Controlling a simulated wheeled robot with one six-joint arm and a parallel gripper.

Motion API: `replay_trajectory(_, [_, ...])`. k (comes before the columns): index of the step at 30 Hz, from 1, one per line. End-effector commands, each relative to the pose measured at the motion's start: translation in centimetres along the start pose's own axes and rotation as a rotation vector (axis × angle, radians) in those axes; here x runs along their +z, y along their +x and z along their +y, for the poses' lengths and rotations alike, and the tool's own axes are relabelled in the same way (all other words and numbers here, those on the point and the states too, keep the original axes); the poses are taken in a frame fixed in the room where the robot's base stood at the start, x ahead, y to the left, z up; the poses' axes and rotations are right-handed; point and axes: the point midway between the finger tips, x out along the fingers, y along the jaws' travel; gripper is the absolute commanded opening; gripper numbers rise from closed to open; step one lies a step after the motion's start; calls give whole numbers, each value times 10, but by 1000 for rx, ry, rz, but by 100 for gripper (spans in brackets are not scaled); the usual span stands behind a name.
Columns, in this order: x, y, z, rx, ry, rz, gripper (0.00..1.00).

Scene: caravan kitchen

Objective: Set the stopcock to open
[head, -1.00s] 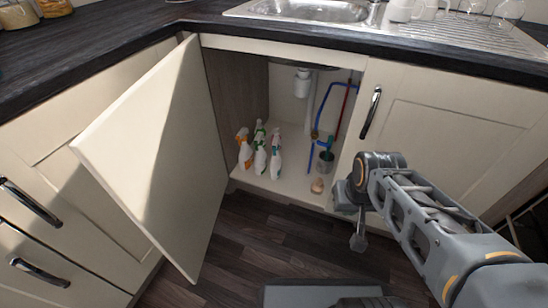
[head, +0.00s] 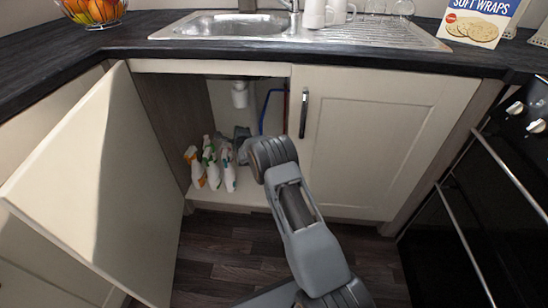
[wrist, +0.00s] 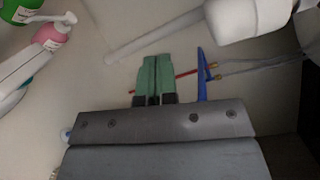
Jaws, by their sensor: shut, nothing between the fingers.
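My gripper (wrist: 152,78) shows in the wrist view with its two green fingers shut together and nothing between them. It is inside the open sink cupboard, in front of a thin red pipe (wrist: 188,73) and beside a blue pipe (wrist: 203,75). I cannot make out the stopcock in either current view; my gripper and arm cover much of the pipework. In the head view the upper blue pipe (head: 266,107) and part of the red pipe (head: 285,110) show above my arm. The fingers are hidden there, and contact with the pipes cannot be told.
Several spray bottles (head: 212,168) stand on the cupboard floor left of my arm. A white waste trap (head: 240,96) hangs above, and its pipework (wrist: 235,20) is close in the wrist view. The cupboard door (head: 95,190) stands open at left; a closed door (head: 375,140) is at right.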

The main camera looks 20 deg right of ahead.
Motion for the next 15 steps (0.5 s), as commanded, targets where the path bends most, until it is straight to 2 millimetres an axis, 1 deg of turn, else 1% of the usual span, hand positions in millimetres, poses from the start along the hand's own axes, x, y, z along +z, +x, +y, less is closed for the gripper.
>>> replay_trajectory(1, [-14, 6, 26, -69, 107, -5, 0])
replay_trajectory(3, [-34, 7, 48, -189, 267, -26, 0])
replay_trajectory(5, [-50, 2, 67, -285, 394, -59, 0])
replay_trajectory(6, [-61, -4, 79, -344, 472, -85, 0])
replay_trajectory(8, [-77, -16, 96, -428, 580, -132, 0])
replay_trajectory(9, [-89, -26, 106, -481, 645, -164, 0])
replay_trajectory(11, [-110, -42, 117, -561, 733, -213, 0])
replay_trajectory(12, [-122, -54, 122, -610, 783, -248, 0])
replay_trajectory(15, [-146, -82, 136, -703, 880, -332, 0])
